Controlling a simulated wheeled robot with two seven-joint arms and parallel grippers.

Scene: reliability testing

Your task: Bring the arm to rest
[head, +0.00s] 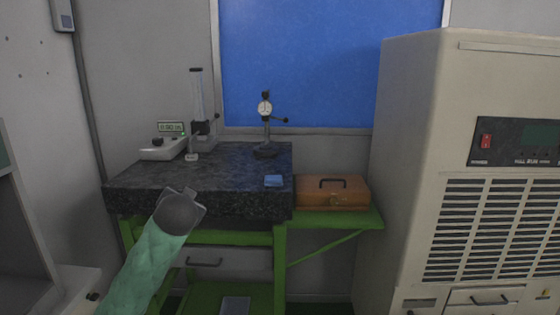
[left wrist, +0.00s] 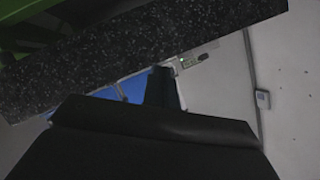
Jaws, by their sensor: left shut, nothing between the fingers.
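My left arm, in a green sleeve, comes in from the lower left in the head view. Its dark grey left gripper (head: 181,204) is in front of the near edge of the black speckled granite table (head: 135,180). In the left wrist view the left gripper (left wrist: 163,80) shows as dark fingers pressed together, with nothing held. The granite's speckled edge (left wrist: 110,60) crosses the top of that view, which looks tilted and turned over. My right arm and gripper are not in view.
An orange-brown case (head: 333,192) lies on the green side shelf (head: 345,218). A large beige cabinet (head: 410,150) fills the right.

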